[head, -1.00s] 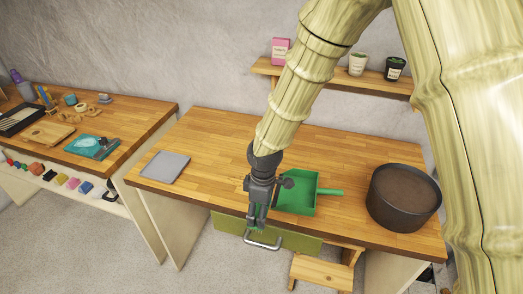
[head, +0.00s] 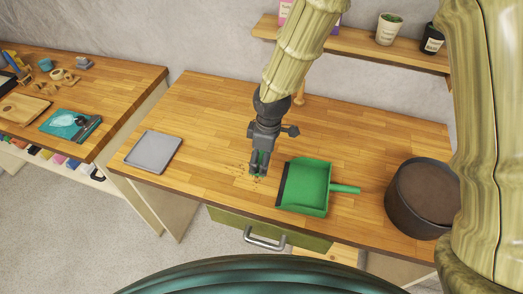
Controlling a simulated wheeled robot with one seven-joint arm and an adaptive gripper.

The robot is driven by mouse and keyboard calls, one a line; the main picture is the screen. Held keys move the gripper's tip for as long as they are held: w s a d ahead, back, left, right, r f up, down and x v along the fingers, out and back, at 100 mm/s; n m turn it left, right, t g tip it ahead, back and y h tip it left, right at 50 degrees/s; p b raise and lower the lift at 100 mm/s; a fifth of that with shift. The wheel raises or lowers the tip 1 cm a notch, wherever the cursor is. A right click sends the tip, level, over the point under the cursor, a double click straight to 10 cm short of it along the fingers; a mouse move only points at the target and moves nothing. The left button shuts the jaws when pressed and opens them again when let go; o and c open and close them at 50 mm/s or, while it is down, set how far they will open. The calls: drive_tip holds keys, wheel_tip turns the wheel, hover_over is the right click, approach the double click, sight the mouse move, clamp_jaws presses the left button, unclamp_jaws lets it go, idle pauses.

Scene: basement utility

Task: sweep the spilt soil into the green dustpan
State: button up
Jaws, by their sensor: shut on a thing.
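The green dustpan (head: 308,188) lies on the wooden worktop (head: 210,115), its dark lip facing left and its handle pointing right. It looks empty. Spilt soil (head: 240,168) shows as small brown specks left of the lip, around the gripper tips. My gripper (head: 259,170) points down just left of the dustpan, apart from it, and is shut on a small green thing (head: 261,157). This may be a brush; most of it is hidden by the fingers, and I cannot tell whether it touches the worktop.
A grey flat tray (head: 153,152) lies at the worktop's left. A large dark pot (head: 420,198) stands at the right, beyond the dustpan handle. A shelf (head: 350,42) with potted plants is on the back wall. The worktop behind my gripper is mostly clear.

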drive_tip(key=shift+s+r, duration=0.45)
drive_tip(key=shift+s, duration=0.15)
drive_tip(key=w+f, duration=0.2)
drive_tip(key=f, duration=0.1)
drive_tip(key=shift+w+f+b, duration=0.1)
drive_tip(key=shift+w+b, duration=0.15)
drive_tip(key=shift+b, duration=0.05)
drive_tip(key=shift+s+f, duration=0.1)
drive_tip(key=shift+f, duration=0.2)
drive_tip(key=shift+s+f+b, duration=0.35)
drive_tip(key=shift+s+b, duration=0.15)
drive_tip(key=shift+s, duration=0.05)
drive_tip(key=shift+f, duration=0.25)
drive_tip(key=shift+w+f, duration=0.4)
drive_tip(key=shift+f, duration=0.1)
drive_tip(key=shift+s+r, duration=0.2)
drive_tip(key=shift+s, duration=0.1)
drive_tip(key=shift+w, duration=0.1)
drive_tip(key=shift+w+f, duration=0.1)
